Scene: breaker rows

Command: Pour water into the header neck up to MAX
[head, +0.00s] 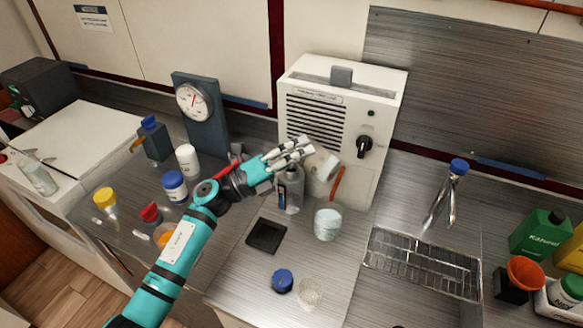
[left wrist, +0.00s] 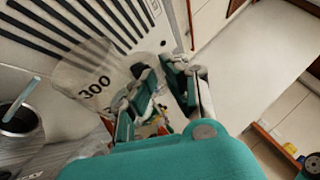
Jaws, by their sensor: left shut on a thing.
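My left gripper (head: 292,150) is shut on a clear beaker (head: 322,163) in front of the white machine (head: 393,92). The beaker is tilted, and its water level cannot be made out. In the left wrist view the beaker (left wrist: 92,78) shows a "300" mark beside the fingers (left wrist: 155,92). A grey bottle (head: 291,190) stands just below the gripper. A header neck and a MAX mark cannot be made out clearly; a grey block (head: 341,75) sits on the machine's top. My right gripper is not in view.
A pale cup (head: 327,224) stands on the counter near the bottle. A blue cap (head: 283,281), a dark square pad (head: 266,235) and a clear dish (head: 309,292) lie nearer. A gauge stand (head: 202,110) is left; a sink rack (head: 422,263) is right.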

